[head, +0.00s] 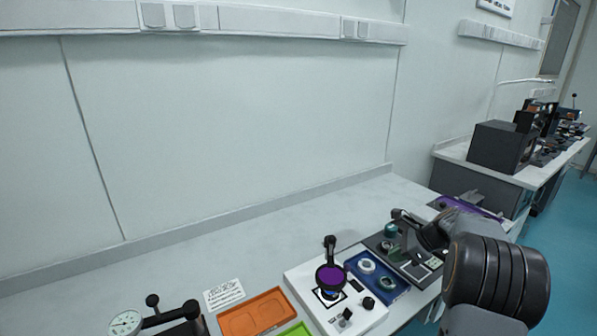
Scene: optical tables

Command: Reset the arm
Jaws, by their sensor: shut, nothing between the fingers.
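My arm reaches in from the lower right, with a large dark ribbed joint in front and a smaller dark joint behind it. My gripper (411,250) is small in the picture at the far end of the arm, over the dark equipment tray (425,282) on the right part of the bench. It is shut and holds nothing. Its fingertips are hard to make out against the dark parts there.
On the bench (180,262) stand a white device with a purple round lens (331,278), a blue tray (391,291) with ring-shaped parts, an orange tray (254,314), a green tray (296,330) and a dial gauge (125,323). A second table (452,153) stands at the back right.

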